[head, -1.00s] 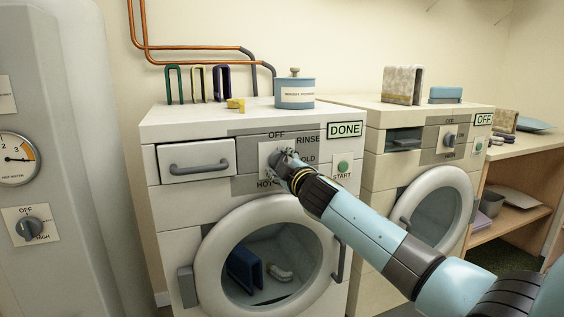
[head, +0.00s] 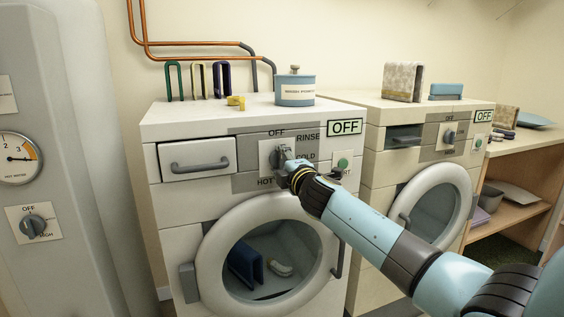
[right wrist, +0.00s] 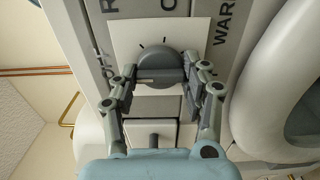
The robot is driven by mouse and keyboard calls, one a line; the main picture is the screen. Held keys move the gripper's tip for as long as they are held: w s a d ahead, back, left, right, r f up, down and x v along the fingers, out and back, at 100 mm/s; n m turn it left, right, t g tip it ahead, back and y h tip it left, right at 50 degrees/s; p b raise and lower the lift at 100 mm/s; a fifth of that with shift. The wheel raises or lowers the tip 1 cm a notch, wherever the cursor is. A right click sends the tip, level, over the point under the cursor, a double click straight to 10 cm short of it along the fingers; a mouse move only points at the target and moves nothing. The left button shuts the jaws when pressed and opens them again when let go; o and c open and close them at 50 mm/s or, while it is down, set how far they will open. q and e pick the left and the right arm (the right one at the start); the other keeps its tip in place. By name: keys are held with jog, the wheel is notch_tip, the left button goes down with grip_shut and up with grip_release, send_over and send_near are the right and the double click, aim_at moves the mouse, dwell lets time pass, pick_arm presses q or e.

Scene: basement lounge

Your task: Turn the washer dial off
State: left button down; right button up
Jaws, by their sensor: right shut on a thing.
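The white washer (head: 182,202) stands at the centre of the head view, with a control panel marked OFF, RINSE, COLD and HOT. Its small display (head: 346,127) reads OFF. The grey washer dial (head: 280,155) is partly hidden by my right gripper (head: 290,165) in the head view. In the right wrist view, the round dial (right wrist: 160,64) sits between the two fingers of the right gripper (right wrist: 163,78), which is shut on it. My left gripper is not in view.
A drawer (head: 197,160) is on the left. A blue tin (head: 294,92) stands on top. A second machine (head: 377,155) is at right and a water heater (head: 62,130) at left.

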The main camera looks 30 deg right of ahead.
jog(key=shift+f, duration=0.2)
jog(key=o, duration=1.2)
jog(key=shift+r, duration=0.15)
jog(key=shift+c, duration=0.2)
jog(key=v, duration=1.2)
jog(key=shift+a, duration=0.1)
jog(key=s+f+m+g, duration=0.25)
jog(key=s+f, duration=0.35)
jog(key=f, duration=0.5)
jog(key=s+f+m+g, duration=0.1)
jog(key=s+f+g, duration=0.3)
jog(key=f, duration=0.8)
jog(key=s+f+m+g, duration=0.1)
jog(key=s+f+g, duration=0.1)
jog(key=s+f, duration=0.7)
jog(key=s+a+f+m+g+y, duration=0.1)
jog(key=s+a+f+m+g, duration=0.1)
jog(key=s+f, duration=0.5)
jog(key=s+a+f+m+g+y, duration=0.1)
jog(key=s+a+f+m+g, duration=0.2)
jog(key=s, duration=1.2)
jog(key=s+a+f+m+g+y, duration=0.1)
jog(key=s+f+m, duration=0.4)
jog(key=s+f, duration=0.7)
jog(key=shift+a+f+g, duration=0.15)
jog(key=shift+a+g, duration=0.65)
jog(key=shift+g, duration=0.35)
